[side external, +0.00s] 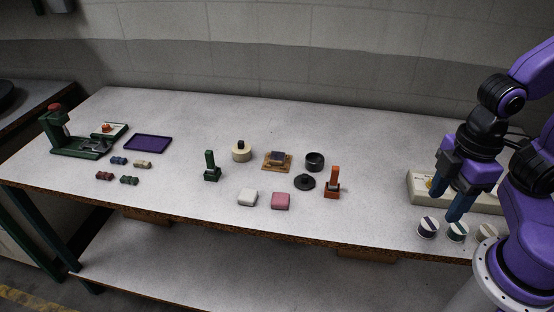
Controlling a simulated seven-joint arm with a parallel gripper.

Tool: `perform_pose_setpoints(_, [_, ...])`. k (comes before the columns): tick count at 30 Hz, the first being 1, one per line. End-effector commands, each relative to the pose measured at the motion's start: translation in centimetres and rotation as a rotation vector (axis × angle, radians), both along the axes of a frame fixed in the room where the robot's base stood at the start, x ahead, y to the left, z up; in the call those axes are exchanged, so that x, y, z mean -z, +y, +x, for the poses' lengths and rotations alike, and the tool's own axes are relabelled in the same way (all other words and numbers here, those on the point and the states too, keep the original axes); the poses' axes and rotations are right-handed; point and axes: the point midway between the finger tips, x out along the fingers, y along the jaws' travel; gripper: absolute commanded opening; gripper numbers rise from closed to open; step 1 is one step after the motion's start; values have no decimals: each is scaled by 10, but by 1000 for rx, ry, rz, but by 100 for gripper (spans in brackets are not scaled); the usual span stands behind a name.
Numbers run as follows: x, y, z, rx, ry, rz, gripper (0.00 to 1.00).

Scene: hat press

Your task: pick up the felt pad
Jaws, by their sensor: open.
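Two small rounded pads lie side by side near the front middle of the table: a white one (247,197) and a pink one (281,201). Either could be the felt pad; I cannot tell which from this view. A small dark block sits on a wooden tray (267,167) behind them. My gripper (446,202) is open and empty, with blue fingers pointing down, over the right end of the table, well right of both pads.
An orange-handled stamp (333,184), a black lid (305,182), a dark round tin (315,161), a cream round container (241,153) and a green-handled stamp (211,167) stand near the pads. Striped round tins (428,227) and a pale box (418,188) are near my gripper. A green press (75,140) stands far left.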

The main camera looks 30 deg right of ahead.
Motion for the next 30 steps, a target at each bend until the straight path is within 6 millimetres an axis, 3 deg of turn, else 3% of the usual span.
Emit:
perform_pose_setpoints(13, [0, 0, 0, 0, 0, 0, 51])
perform_pose_setpoints(16, [0, 0, 0, 0, 0, 0, 81])
perform_pose_setpoints(25, [0, 1, 2, -4, -2, -5, 81])
perform_pose_setpoints(30, [3, 10, 29, -69, -34, -87, 81])
